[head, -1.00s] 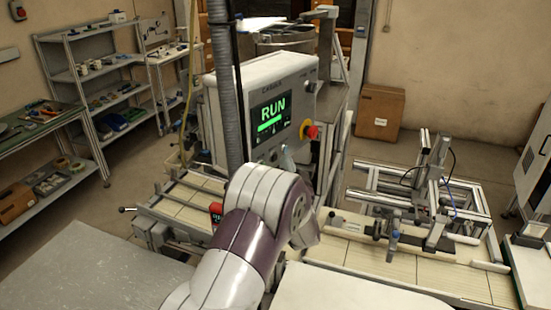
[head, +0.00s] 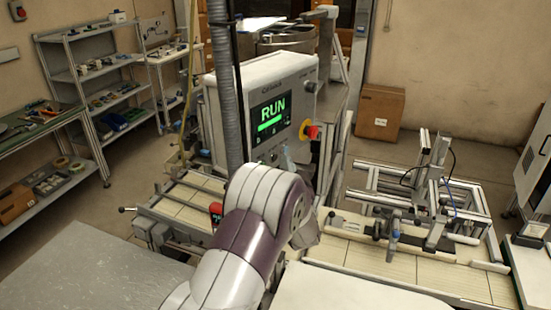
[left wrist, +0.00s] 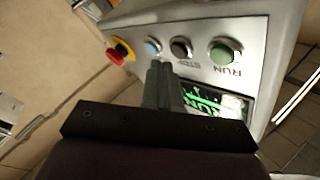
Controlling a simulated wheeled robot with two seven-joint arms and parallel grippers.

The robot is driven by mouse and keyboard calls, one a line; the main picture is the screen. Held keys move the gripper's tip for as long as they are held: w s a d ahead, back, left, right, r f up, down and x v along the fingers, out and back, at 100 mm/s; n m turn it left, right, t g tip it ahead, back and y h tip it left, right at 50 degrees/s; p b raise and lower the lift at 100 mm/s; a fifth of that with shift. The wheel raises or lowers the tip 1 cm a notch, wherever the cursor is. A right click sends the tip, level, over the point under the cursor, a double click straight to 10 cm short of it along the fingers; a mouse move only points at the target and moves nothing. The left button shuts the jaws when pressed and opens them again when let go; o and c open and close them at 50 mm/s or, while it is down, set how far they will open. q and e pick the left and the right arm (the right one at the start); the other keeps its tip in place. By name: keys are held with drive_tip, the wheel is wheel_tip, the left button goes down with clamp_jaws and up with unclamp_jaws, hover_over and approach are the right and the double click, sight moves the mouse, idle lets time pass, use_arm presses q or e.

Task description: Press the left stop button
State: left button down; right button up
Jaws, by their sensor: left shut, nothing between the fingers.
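The control panel (head: 255,85) stands behind my left arm in the head view, its screen (head: 271,112) showing green RUN. The left wrist view shows the panel upside down, with a black button (left wrist: 181,47) labelled STOP. Beside it are a green RUN button (left wrist: 222,53), a blue button (left wrist: 152,46) and a red mushroom button on a yellow base (left wrist: 120,53). My left gripper (left wrist: 160,68) is shut and empty, its tips in front of the panel near the blue and black buttons. Contact cannot be told. My right gripper is out of view.
The red mushroom button also shows at the panel's right edge in the head view (head: 309,131). A conveyor (head: 345,250) with a metal fixture (head: 430,190) lies to the right. A grey table (head: 75,265) is at front left. Shelves (head: 105,85) line the back left.

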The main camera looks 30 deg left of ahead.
use_arm(q)
drive_tip(key=shift+a, duration=0.1)
idle(0.4)
drive_tip(key=shift+a, duration=0.35)
drive_tip(key=shift+a+b, duration=0.35)
drive_tip(key=shift+b, duration=0.05)
idle(0.8)
drive_tip(key=shift+d, duration=0.75)
drive_tip(key=shift+d, duration=0.15)
drive_tip(key=d, duration=0.4)
drive_tip(key=shift+s+d, duration=0.15)
drive_tip(key=shift+d, duration=0.25)
